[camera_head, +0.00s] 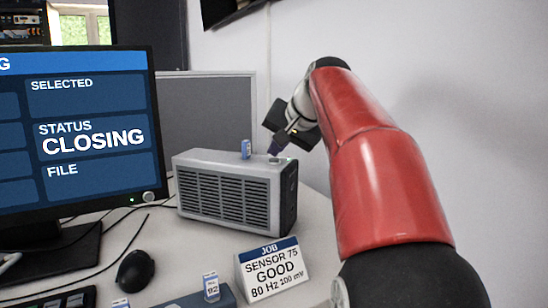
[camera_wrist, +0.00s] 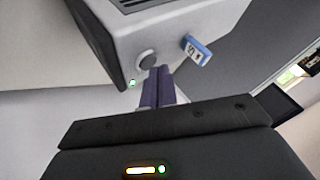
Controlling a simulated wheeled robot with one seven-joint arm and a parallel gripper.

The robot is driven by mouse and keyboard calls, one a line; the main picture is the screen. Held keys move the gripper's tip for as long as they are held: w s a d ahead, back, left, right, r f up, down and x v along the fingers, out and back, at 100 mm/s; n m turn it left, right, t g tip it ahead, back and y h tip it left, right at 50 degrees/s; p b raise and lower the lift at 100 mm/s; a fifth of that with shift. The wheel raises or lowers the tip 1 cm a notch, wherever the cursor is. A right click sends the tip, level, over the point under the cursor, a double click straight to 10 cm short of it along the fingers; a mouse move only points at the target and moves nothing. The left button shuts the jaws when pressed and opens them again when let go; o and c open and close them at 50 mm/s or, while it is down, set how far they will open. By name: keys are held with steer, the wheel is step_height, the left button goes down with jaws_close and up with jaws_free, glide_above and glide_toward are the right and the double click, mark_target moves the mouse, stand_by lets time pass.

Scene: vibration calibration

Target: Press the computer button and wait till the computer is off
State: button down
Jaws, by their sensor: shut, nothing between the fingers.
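The computer (camera_head: 222,190) is a grey box with a slotted front, standing on the desk right of the monitor. Its round button (camera_wrist: 147,60) shows in the wrist view on the box's upper face, with a small green light (camera_wrist: 132,83) lit beside it. My gripper (camera_wrist: 157,72) is shut and empty, its purple fingertips right by the button; whether they touch it I cannot tell. In the head view my gripper (camera_head: 275,147) is just above the box's right end. The monitor (camera_head: 95,130) is lit and reads STATUS CLOSING.
A small blue and white tag (camera_head: 246,149) stands on the box, also in the wrist view (camera_wrist: 196,50). A job card (camera_head: 272,268) reads SENSOR 75 GOOD 80 Hz 100 mv. A mouse (camera_head: 135,271) and another tag (camera_head: 211,287) are in front. A grey partition stands behind.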

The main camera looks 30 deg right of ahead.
mark_target(277, 164)
steer(key=shift+r, duration=0.5)
steer(key=shift+p, duration=0.3)
step_height(277, 164, up, 5)
steer(key=p, duration=0.4)
steer(key=shift+p, duration=0.3)
